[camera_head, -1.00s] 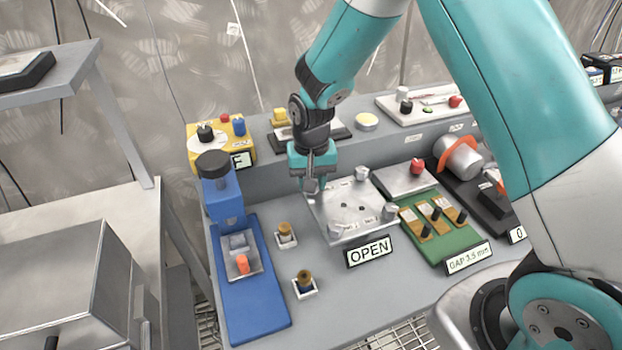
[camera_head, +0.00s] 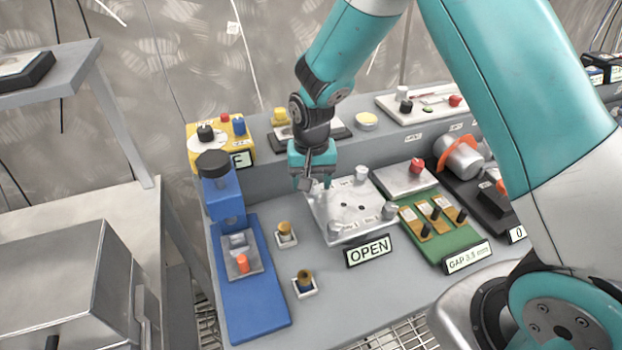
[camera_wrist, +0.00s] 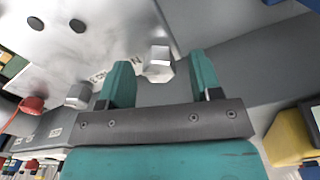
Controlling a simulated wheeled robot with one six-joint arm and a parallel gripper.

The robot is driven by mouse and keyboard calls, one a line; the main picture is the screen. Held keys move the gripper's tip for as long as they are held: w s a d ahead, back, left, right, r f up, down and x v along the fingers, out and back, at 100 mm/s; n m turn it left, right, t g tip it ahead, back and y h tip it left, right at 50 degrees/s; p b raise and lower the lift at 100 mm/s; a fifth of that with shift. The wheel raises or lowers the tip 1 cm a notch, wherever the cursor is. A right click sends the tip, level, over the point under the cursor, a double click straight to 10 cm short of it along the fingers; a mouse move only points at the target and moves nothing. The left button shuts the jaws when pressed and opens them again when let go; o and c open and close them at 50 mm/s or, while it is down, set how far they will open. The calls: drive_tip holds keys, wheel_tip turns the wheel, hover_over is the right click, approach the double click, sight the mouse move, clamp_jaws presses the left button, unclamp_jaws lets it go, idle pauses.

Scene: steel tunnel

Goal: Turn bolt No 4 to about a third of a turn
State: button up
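A pale metal plate (camera_head: 345,213) with several hex-headed bolts lies on the grey bench, behind a label reading OPEN (camera_head: 369,250). My gripper (camera_head: 318,184) is over the plate's back left corner and hides the bolt there in the head view. In the wrist view, that bolt (camera_wrist: 159,64) stands between the two teal fingers, at fingertip level. My gripper (camera_wrist: 162,80) is open, with a gap on either side of the bolt head. Marking beside the bolt is partly hidden, and I cannot read its number. Another bolt (camera_wrist: 78,96) stands farther left.
A blue press (camera_head: 222,195) stands left of the plate. A green board (camera_head: 440,230) with small levers and a red-knobbed box (camera_head: 404,178) are to the right. A yellow box (camera_head: 205,155) stands behind. The bench front is clear except two small brass-topped knobs (camera_head: 304,278).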

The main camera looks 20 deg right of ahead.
drive_tip(key=shift+r, duration=0.15)
wheel_tip(320, 180, up, 17)
drive_tip(key=shift+b, duration=0.45)
drive_tip(key=shift+r, duration=0.1)
